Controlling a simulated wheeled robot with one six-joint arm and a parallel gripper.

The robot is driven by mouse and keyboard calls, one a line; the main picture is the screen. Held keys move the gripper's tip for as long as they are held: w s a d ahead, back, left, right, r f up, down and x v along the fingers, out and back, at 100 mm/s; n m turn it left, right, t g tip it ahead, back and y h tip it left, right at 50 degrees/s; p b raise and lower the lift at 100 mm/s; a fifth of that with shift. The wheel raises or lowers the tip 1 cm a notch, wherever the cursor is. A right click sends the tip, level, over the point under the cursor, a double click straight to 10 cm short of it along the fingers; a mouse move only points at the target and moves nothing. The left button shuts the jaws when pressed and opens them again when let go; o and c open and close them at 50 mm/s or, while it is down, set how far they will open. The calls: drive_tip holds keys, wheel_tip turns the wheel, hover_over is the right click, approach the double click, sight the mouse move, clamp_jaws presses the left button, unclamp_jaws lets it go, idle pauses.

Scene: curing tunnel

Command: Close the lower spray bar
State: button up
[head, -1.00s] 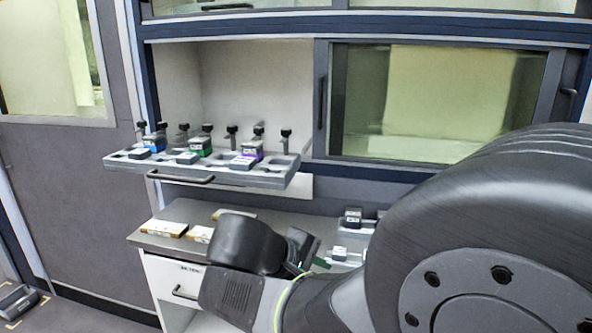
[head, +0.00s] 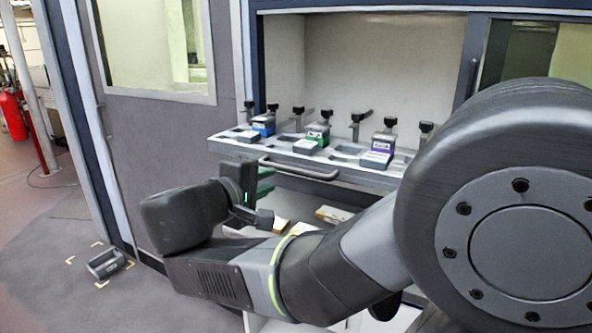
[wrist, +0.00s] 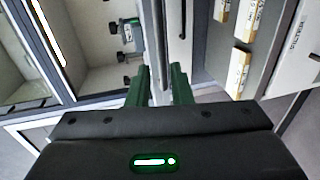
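The lower spray bar (head: 345,172) is a long grey tray-like bar that stands out from the opening in the tunnel wall. It bears several black-knobbed clamps and blue, green and purple labelled blocks. Contact with the handle cannot be told.
Below is a counter with flat tan boxes (head: 333,214), also seen in the wrist view (wrist: 240,70). A grey wall panel with a window (head: 158,45) stands left. A grey device (head: 106,262) lies on the floor inside corner marks. Open floor lies left.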

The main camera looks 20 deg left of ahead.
sight(291, 171)
drive_tip(key=x, duration=1.1)
drive_tip(key=shift+w+f+p, duration=0.1)
drive_tip(key=shift+w+p, duration=0.05)
drive_tip(key=shift+p, duration=0.15)
drive_tip(key=shift+c, duration=0.2)
clamp_jaws()
